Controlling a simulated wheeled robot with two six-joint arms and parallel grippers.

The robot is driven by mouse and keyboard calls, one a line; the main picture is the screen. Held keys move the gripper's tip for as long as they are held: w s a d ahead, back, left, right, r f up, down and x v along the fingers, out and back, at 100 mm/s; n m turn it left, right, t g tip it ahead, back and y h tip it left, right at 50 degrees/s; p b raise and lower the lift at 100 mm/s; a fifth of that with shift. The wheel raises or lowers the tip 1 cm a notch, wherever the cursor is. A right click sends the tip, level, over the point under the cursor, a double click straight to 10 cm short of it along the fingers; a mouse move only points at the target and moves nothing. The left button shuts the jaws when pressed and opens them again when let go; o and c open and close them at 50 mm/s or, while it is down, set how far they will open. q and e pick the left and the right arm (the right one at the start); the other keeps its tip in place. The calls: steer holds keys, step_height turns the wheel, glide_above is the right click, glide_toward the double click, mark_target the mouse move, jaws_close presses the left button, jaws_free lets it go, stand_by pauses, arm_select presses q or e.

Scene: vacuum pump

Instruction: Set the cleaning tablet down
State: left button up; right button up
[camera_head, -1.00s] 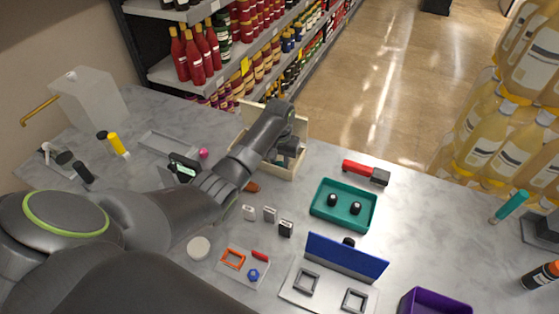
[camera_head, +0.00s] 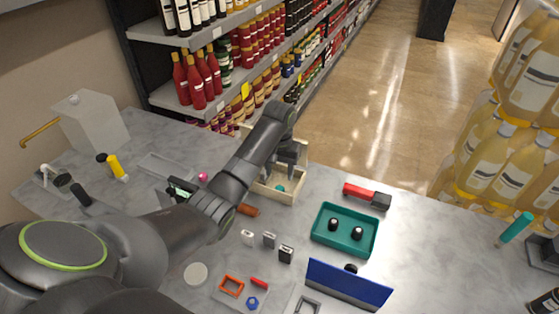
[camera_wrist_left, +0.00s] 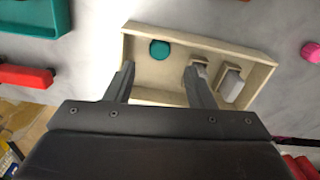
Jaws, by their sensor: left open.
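A small teal round tablet (camera_head: 280,188), seemingly the cleaning tablet, lies on the floor of a cream open box (camera_head: 293,190). In the left wrist view, the tablet (camera_wrist_left: 159,49) lies near the long wall of the box (camera_wrist_left: 215,42), beyond my fingertips. My left gripper (camera_wrist_left: 160,70) is open and empty, its two fingers apart over the box. In the head view, my left gripper (camera_head: 287,163) hangs above the box and the tablet shows below it. My right gripper is out of view.
In the wrist view, the box also has two raised slots, one holding a grey block (camera_wrist_left: 232,82). A teal tray (camera_head: 343,230) with two dark knobs and a red-and-black tool (camera_head: 367,196) stand to the right. A pink ball (camera_head: 203,177) lies left.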

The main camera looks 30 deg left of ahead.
arm_select(q)
step_height(320, 180, up, 5)
steer(key=shift+r+p, duration=0.2)
steer(key=shift+p, duration=0.2)
